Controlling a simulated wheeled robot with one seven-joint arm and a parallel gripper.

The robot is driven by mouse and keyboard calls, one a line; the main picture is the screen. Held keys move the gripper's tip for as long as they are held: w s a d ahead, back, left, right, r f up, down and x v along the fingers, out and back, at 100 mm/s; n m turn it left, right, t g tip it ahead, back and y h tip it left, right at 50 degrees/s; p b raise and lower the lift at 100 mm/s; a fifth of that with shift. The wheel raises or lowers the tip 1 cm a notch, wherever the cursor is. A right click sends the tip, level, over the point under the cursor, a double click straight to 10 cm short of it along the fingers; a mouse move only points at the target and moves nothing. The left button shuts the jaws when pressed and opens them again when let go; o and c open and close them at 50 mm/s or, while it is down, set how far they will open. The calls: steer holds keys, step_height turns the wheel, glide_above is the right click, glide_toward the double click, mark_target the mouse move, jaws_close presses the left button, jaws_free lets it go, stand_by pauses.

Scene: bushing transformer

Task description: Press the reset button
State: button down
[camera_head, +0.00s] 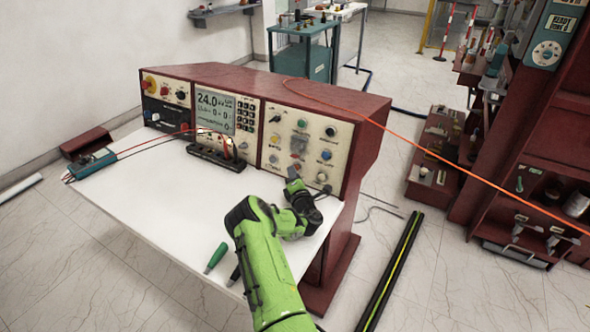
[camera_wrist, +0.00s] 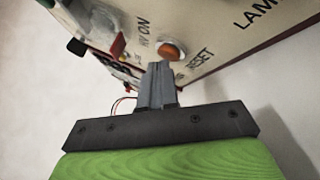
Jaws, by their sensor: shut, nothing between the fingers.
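The orange button (camera_wrist: 171,50) beside the printed word RESET shows on the cream panel in the wrist view. My gripper (camera_wrist: 160,66) is shut and empty, its grey fingertips just below the button and partly overlapping its lower edge. I cannot tell whether they touch it. In the head view my gripper (camera_head: 290,170) is at the lower part of the console's right panel (camera_head: 312,130), and I cannot clearly pick out the orange button there.
The red console (camera_head: 362,125) stands on a white table (camera_head: 150,190). A black power strip (camera_head: 216,158), a teal meter (camera_head: 93,163) and a green-handled screwdriver (camera_head: 216,256) lie on it. An orange cable (camera_head: 430,152) crosses at right. The table's left and middle are mostly clear.

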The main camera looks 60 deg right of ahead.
steer(key=shift+d, duration=0.2)
stand_by(0.5)
steer(key=shift+a+r, duration=0.15)
steer(key=shift+a, duration=0.7)
steer(key=shift+b, duration=0.3)
steer(key=a+b, duration=0.2)
steer(key=a, duration=0.2)
steer(key=shift+s+r+b, duration=0.25)
steer(key=shift+r+b, duration=0.1)
steer(key=shift+b, duration=0.05)
steer(key=shift+a+r, duration=0.25)
steer(key=shift+a, duration=0.15)
